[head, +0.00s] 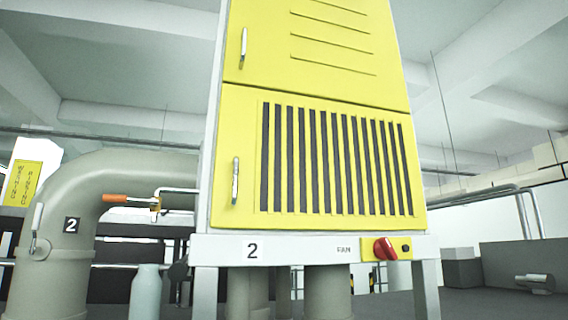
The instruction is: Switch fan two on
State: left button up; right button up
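The fan two cabinet (330,95) is tall, with yellow doors, and stands on a pale frame. Its lower door has a dark vertical grille. Neither of my grippers is in view.
A pale cylinder (149,290) stands lower left. Grey boxes (462,267) and a metal fitting (536,283) are at the right. The space before the switch looks clear.

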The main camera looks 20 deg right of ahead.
aim_at(382, 248)
jog(key=l+z, duration=0.2)
jog(key=z, duration=0.2)
jog(key=l+z, duration=0.15)
jog(key=z, duration=0.25)
jog(key=i+l+z, duration=0.1)
jog(key=z, duration=0.25)
jog(key=j+u, duration=0.3)
jog(key=k+l, duration=0.05)
jog(key=l, duration=0.05)
